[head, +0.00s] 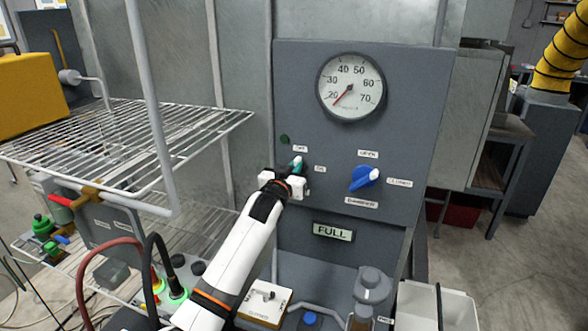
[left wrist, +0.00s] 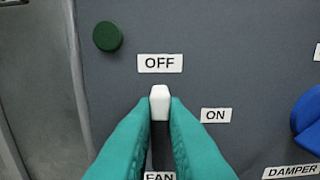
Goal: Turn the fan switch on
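The fan switch (left wrist: 160,103) is a dark lever with a white tip on the grey control panel (head: 405,130). In the left wrist view it points straight up at the OFF label (left wrist: 160,63). The ON label (left wrist: 216,115) is to its right, and the FAN label below is partly covered. My left gripper (left wrist: 160,112) has its teal fingers on both sides of the lever, appearing to touch it. In the head view the left gripper (head: 297,166) reaches the panel and hides most of the switch. My right gripper is in neither view.
A dark green lamp (left wrist: 107,36) sits up and left of the switch. The blue damper knob (head: 364,178) is to the right, with a round gauge (head: 351,87) above. A wire rack (head: 130,130) stands left of my left arm.

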